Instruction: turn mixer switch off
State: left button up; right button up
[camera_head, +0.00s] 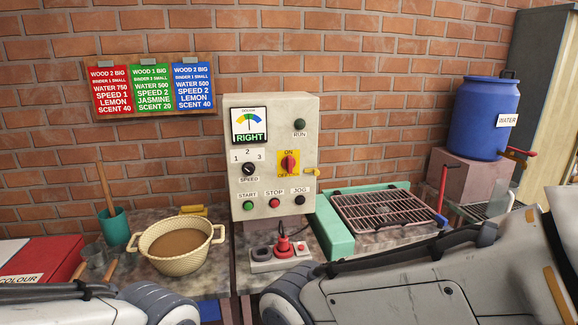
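The control box (273,126) is a pale upright panel against the brick wall. Its switch (289,163) is a red rotary knob on a yellow plate marked ON above and OFF below. The knob's grip looks roughly upright, toward ON, but it is small. A black speed knob (248,169) is left of it. Green start (248,206), red stop (274,203) and black jog (300,200) buttons are below. A dial (249,119) reads RIGHT. My arm links fill the lower left and lower right corners, well below the switch; neither gripper's fingers show.
A power strip (281,260) with a red plug lies in front of the box. A cream basin (177,243) of brown paste is left, a wire rack (385,212) on a teal frame right. A blue water barrel (484,117) stands at the back right.

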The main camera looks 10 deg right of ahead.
aim_at(288, 163)
jog(key=u, duration=0.45)
jog(key=k, duration=0.55)
jog(key=u, duration=0.5)
jog(key=i, duration=1.1)
jog(key=z, duration=1)
